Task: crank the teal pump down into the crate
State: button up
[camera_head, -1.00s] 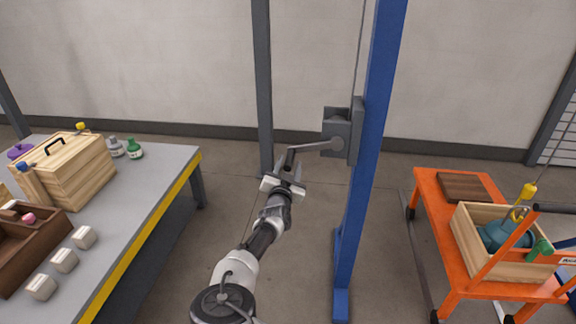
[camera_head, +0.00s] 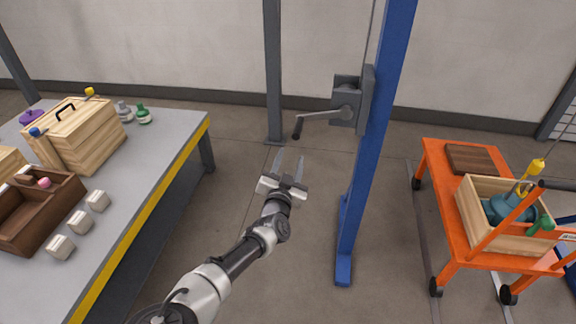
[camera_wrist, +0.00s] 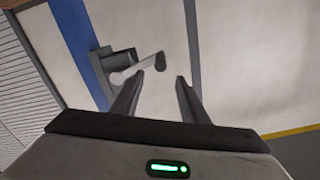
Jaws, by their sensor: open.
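The teal pump (camera_head: 508,207) sits inside the wooden crate (camera_head: 500,241) on the orange cart, with a yellow hook (camera_head: 531,175) and cable above it. The grey winch (camera_head: 349,100) is mounted on the blue post. Its crank arm points left and ends in a dark handle (camera_head: 297,128). My gripper (camera_head: 288,166) is open and empty, below the handle in the head view and apart from it. In the wrist view the handle (camera_wrist: 160,62) shows beyond and between my open fingertips (camera_wrist: 160,82). The pump's underside is hidden by the crate wall.
The orange cart (camera_head: 438,205) stands at the right with a brown board (camera_head: 471,159) on it. The blue post (camera_head: 368,180) stands between my arm and the cart. A grey table (camera_head: 150,165) with boxes and bottles is at the left.

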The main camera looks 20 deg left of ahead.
jog(key=shift+v, duration=1.55)
